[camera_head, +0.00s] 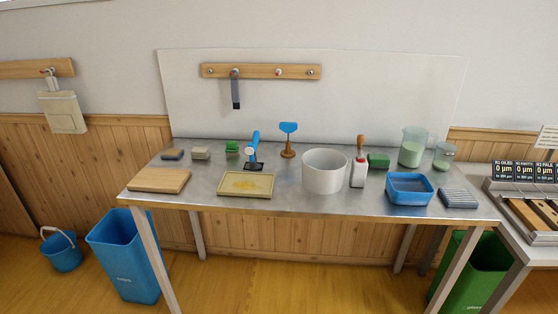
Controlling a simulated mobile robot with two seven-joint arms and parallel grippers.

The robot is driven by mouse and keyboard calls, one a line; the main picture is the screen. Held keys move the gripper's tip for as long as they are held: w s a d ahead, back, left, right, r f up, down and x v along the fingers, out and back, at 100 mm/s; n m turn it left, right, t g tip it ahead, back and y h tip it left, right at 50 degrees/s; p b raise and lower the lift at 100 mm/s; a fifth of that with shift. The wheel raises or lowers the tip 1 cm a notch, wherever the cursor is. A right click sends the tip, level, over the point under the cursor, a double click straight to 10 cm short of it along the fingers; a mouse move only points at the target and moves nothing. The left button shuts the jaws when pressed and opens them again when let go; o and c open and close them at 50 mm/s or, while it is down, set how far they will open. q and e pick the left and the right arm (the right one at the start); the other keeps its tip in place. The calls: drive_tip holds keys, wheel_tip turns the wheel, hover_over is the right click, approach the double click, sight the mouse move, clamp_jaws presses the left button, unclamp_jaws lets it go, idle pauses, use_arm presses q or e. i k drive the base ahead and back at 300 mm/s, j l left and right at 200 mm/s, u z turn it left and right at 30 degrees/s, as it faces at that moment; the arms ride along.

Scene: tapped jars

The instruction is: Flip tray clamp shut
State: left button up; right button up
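A shallow tray (232,194) with a yellowish inside lies near the front edge of the metal table. Just behind it stands what looks like the tray clamp (254,145), with a blue handle pointing up and a dark base by the tray's back rim. The handle is raised and leans slightly right. Whether the clamp touches the tray is too small to tell. Neither of my grippers is in view.
A wooden board (159,180) lies left of the tray. A white pot (324,172) stands to its right, with a wooden-handled brush (359,169) and a blue tub (409,188) beyond. A blue-topped stand (288,138) is behind. The table's front edge is open.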

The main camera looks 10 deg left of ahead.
sight(256, 134)
drive_tip(key=i+j, duration=0.1)
drive_tip(key=j, duration=0.6)
drive_tip(key=i+j, duration=0.15)
drive_tip(key=j, duration=0.25)
drive_tip(key=j+z, duration=0.15)
drive_tip(key=j, duration=0.35)
drive_tip(key=i+j+z, duration=0.15)
drive_tip(key=j, duration=0.35)
